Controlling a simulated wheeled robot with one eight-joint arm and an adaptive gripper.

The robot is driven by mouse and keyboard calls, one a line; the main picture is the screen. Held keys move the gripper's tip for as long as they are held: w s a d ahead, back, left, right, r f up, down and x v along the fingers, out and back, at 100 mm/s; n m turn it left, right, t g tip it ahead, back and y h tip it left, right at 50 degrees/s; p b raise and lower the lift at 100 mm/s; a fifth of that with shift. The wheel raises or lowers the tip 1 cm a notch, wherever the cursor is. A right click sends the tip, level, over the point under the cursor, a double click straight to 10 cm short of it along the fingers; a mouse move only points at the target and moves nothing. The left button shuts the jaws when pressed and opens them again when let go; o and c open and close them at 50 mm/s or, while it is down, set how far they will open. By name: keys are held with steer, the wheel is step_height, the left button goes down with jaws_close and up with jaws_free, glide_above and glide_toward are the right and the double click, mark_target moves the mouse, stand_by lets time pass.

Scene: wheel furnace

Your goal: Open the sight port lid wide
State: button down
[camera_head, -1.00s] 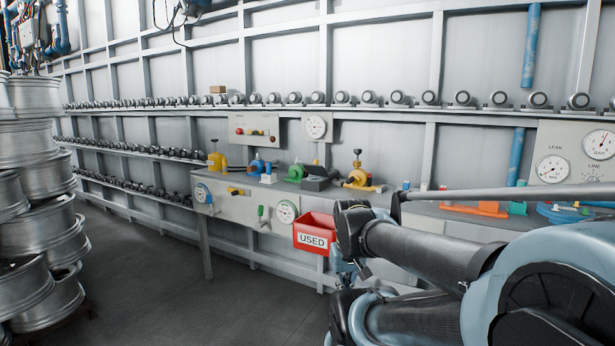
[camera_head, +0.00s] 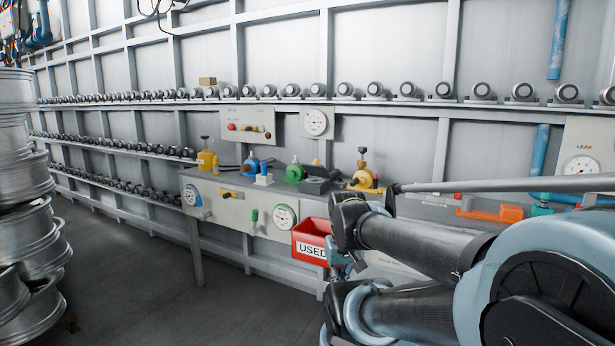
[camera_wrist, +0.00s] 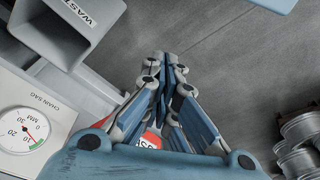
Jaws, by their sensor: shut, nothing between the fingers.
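I cannot make out a sight port lid in either view. My gripper (camera_wrist: 165,62) is shut and empty in the wrist view, its blue and grey fingers drawn together above the grey floor. In the head view only a small blue part of my gripper (camera_head: 340,264) shows below my arm, in front of the red USED bin. My arm covers much of the lower right, so whatever is behind it is hidden.
A workbench (camera_head: 240,211) with valves and gauges runs along the wall. The red USED bin (camera_head: 308,236) hangs at its front. Stacked wheel rims (camera_head: 25,200) stand at left. A grey WASTE bin (camera_wrist: 72,20) and a CHAIN SAG gauge (camera_wrist: 22,129) are beside my gripper. Floor is clear between.

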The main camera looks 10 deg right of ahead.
mark_target(317, 167)
steer(key=w+d+r+n+t+h, duration=0.25)
steer(key=w+r+n, duration=0.4)
steer(key=w, duration=0.45)
steer(key=w+d+r+n+t+h, duration=0.1)
steer(key=w+r+n+h, duration=0.2)
steer(key=w+r+n, duration=0.65)
steer(key=w+a+r+n+t+h, duration=0.15)
steer(key=w+a+n, duration=0.25)
steer(key=w, duration=0.5)
steer(key=w+a+n+t, duration=0.2)
steer(key=w+a+n, duration=0.15)
steer(key=w, duration=0.45)
steer(key=w+a+n+t+h, duration=0.1)
steer(key=w+a+n, duration=0.3)
steer(key=w, duration=0.5)
steer(key=shift+n, duration=0.55)
steer(key=x, duration=0.9)
steer(key=shift+d, duration=0.35)
steer(key=shift+w+d+r, duration=0.65)
steer(key=shift+w+r, duration=0.25)
steer(key=shift+w, duration=0.05)
steer(key=shift+w+d+r, duration=0.15)
steer(key=shift+w+r, duration=0.1)
steer(key=shift+r, duration=0.25)
